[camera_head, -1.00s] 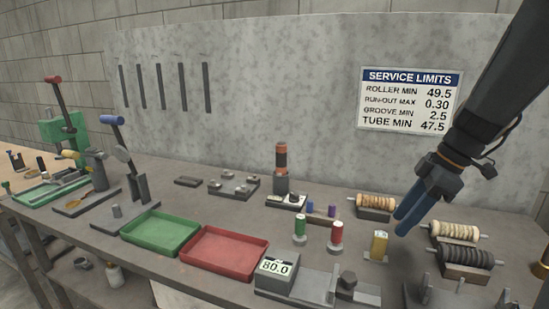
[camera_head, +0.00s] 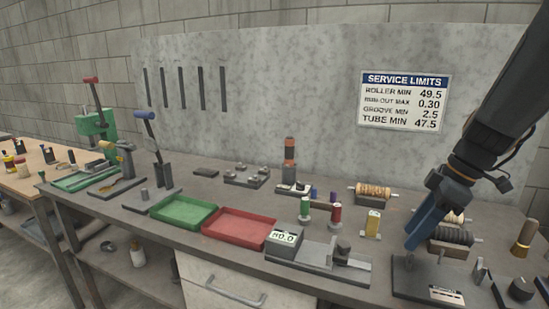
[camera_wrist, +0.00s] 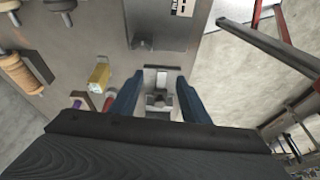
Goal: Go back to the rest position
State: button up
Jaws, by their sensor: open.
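My gripper (camera_head: 416,238) has two blue fingers and hangs tilted over the right part of the bench, in front of the dark roller (camera_head: 450,237). In the wrist view my gripper (camera_wrist: 158,95) is open, with the fingers apart and nothing held between them. A grey metal fixture (camera_wrist: 158,102) shows in the gap below the fingers, apart from them as far as I can tell. My black arm comes down from the upper right.
The bench holds a green tray (camera_head: 184,212), a red tray (camera_head: 238,227), a display unit (camera_head: 284,243), a yellow block (camera_head: 373,224) and a wound roller (camera_head: 373,191). A black plate (camera_head: 408,280) lies below my gripper. The upright grey panel (camera_head: 300,90) stands behind. Air above the bench is clear.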

jog(key=s+a+f+m, duration=0.1)
jog(key=a+f+m, duration=0.1)
jog(key=s+a+f+m+h, duration=0.1)
jog(key=s+a+f+m, duration=0.1)
jog(key=s+a+f+m+g+h, duration=0.1)
jog(key=s+a+m, duration=0.1)
jog(key=shift+a+f, duration=0.4)
jog(key=s+a+f+m, duration=0.1)
jog(key=m, duration=0.1)
jog(key=s+a+f+m+h, duration=0.1)
jog(key=s+a+f+m, duration=0.1)
jog(key=s+a+f+m+h, duration=0.1)
jog(key=s+a+m, duration=0.1)
jog(key=shift+s+a+f+m, duration=0.15)
jog(key=shift+s+f+m, duration=0.1)
jog(key=shift+m, duration=0.05)
dwell(0.4)
